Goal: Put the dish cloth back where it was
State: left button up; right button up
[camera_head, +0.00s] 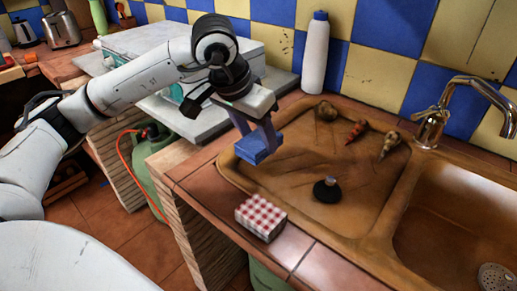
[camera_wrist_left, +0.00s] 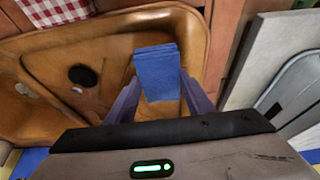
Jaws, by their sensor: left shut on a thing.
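My left gripper (camera_head: 262,125) is shut on a blue folded cloth (camera_head: 259,147). It holds the cloth above the left end of the brown sink's drainboard (camera_head: 290,182). In the left wrist view the blue cloth (camera_wrist_left: 157,72) shows layered folds between the two fingers (camera_wrist_left: 158,100). A red-and-white checked folded cloth (camera_head: 261,217) lies on the tiled counter edge in front of the drainboard. It also shows at the top left of the left wrist view (camera_wrist_left: 55,12). My right gripper is not in view.
A black round stopper (camera_head: 327,189) and several small items, including a red one (camera_head: 356,130), lie on the drainboard. A white bottle (camera_head: 315,55) stands behind, a faucet (camera_head: 432,125) at right. A grey slab with a pale box (camera_head: 190,120) is left, above a green gas cylinder (camera_head: 150,170).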

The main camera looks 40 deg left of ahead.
aim_at(254, 142)
pick_arm(q)
notch_tip(254, 142, down, 3)
jog(key=shift+f, duration=0.45)
jog(key=shift+f+b, duration=0.2)
jog(key=shift+b, duration=0.2)
jog(key=o, duration=1)
jog(key=shift+r, duration=0.15)
jog(key=shift+r+p, duration=0.3)
jog(key=shift+r, duration=0.05)
jog(key=p+v, duration=0.1)
jog(key=v, duration=1)
jog(key=shift+s+r, duration=0.1)
jog(key=shift+r, duration=0.2)
